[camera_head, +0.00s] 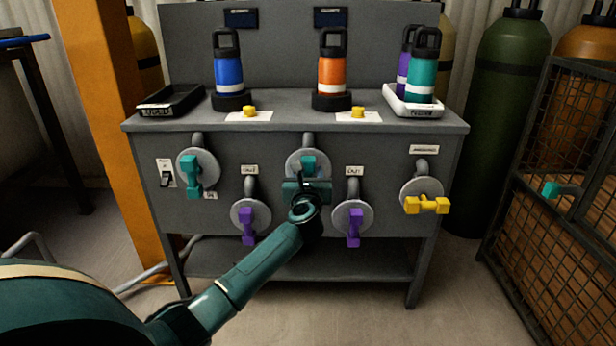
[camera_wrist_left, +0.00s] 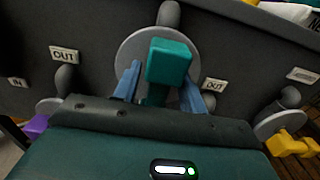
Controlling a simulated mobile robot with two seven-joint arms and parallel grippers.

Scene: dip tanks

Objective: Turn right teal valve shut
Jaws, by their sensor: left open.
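The right teal valve (camera_head: 308,165) sits on a round grey plate in the middle of the grey cabinet's front. My left gripper (camera_head: 306,182) is right in front of it and hides its lower part. In the left wrist view, the teal handle (camera_wrist_left: 169,62) stands between the two blue fingers of the left gripper (camera_wrist_left: 160,82). The fingers are apart, one on each side of the handle. I cannot tell whether either touches it. My right gripper is not in view.
Purple valves (camera_head: 247,226) (camera_head: 354,226) flank my left arm below. Another teal valve (camera_head: 190,172) is at the left, a yellow valve (camera_head: 427,204) at the right. Blue (camera_head: 228,71) and orange (camera_head: 332,72) bottles stand on the cabinet top (camera_head: 285,110). A mesh cage (camera_head: 520,200) stands at the right.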

